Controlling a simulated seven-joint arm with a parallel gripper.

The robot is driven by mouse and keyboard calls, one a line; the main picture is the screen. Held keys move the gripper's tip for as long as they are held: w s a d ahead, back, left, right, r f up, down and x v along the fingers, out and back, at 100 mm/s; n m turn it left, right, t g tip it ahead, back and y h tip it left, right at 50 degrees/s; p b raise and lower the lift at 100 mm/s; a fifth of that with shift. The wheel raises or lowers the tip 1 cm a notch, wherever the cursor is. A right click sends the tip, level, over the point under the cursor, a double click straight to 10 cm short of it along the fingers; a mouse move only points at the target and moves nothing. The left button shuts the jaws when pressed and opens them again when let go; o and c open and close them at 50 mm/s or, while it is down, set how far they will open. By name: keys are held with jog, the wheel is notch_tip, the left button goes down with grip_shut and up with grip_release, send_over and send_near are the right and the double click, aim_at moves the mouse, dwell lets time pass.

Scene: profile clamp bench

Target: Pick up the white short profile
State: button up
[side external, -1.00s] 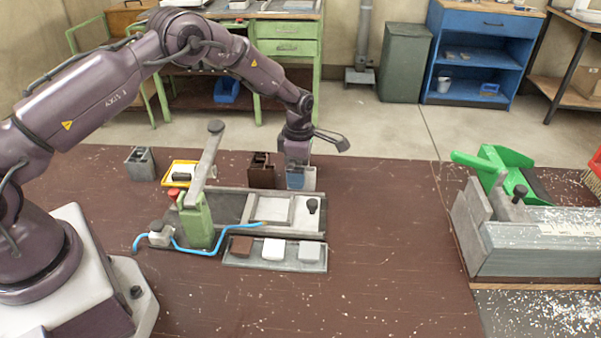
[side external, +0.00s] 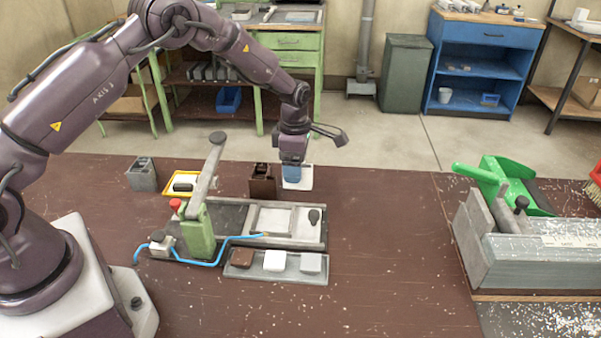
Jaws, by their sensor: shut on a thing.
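The white short profile (side external: 304,183) is at the back middle of the bench, right of the dark brown profile (side external: 262,182). My gripper (side external: 291,174), with blue fingers, points down and is shut on the white profile. The fingers hide part of it. The profile appears slightly raised off the bench, but the gap below it is hard to judge. The brown profile stands upright close to its left, apart from it.
A grey profile (side external: 142,175) and a yellow tray (side external: 170,191) stand at the left. A green toggle clamp (side external: 198,232) with a blue hose is in front. A tray (side external: 277,279) holds brown, white and grey blocks. Bench between the fixture and the mitre box (side external: 530,258) is clear.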

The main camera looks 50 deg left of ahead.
jog(key=s+r, duration=0.1)
jog(key=r, duration=0.1)
jog(key=s+r, duration=0.2)
jog(key=shift+d, duration=0.15)
jog(key=s+d+r, duration=0.1)
jog(key=s+r, duration=0.3)
jog(key=s, duration=0.5)
jog(key=shift+n, duration=0.3)
jog(key=shift+w+d+f, duration=0.2)
jog(key=shift+d+f, duration=0.3)
jog(key=shift+f, duration=1.25)
jog(key=shift+w+d+f, duration=0.2)
jog(key=shift+d+f, duration=0.35)
jog(key=shift+f, duration=1.25)
jog(key=shift+w+d+f, duration=0.2)
jog(key=shift+d+f, duration=0.3)
jog(key=shift+f, duration=1.25)
